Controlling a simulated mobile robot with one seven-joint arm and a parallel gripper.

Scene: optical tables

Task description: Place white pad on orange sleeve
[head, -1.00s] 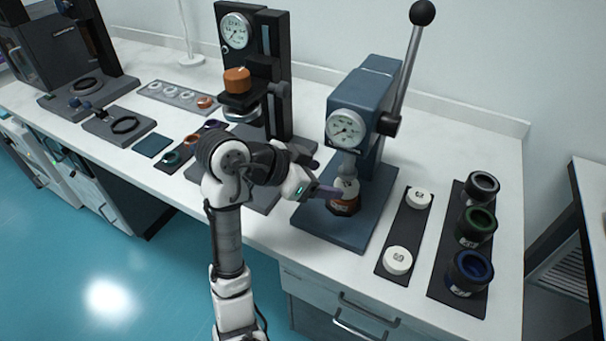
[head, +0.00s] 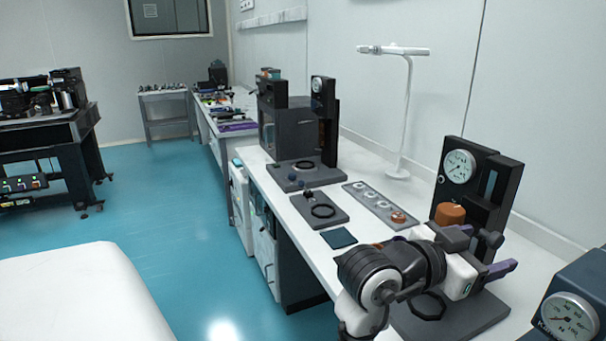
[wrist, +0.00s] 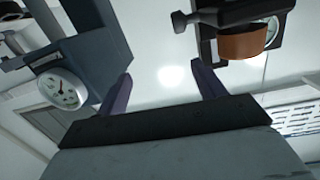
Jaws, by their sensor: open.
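The white pad and orange sleeve that were under the blue press's ram in the earlier head view are not in the present head or wrist views. My gripper (head: 492,248) is open, with purple fingers apart, in front of the black gauge press (head: 459,185). In the wrist view, the space between its fingers (wrist: 163,82) is empty. The blue press (head: 578,305) shows only partly at the lower right of the head view; its gauge also shows in the wrist view (wrist: 62,90).
An orange cylinder (head: 451,213) sits on the black press, close behind my gripper. A grey strip (head: 362,193) holds several white rings and an orange piece. A black ring (head: 322,211) on a plate, a dark square mat (head: 338,238) and a white lamp (head: 404,120) stand farther left.

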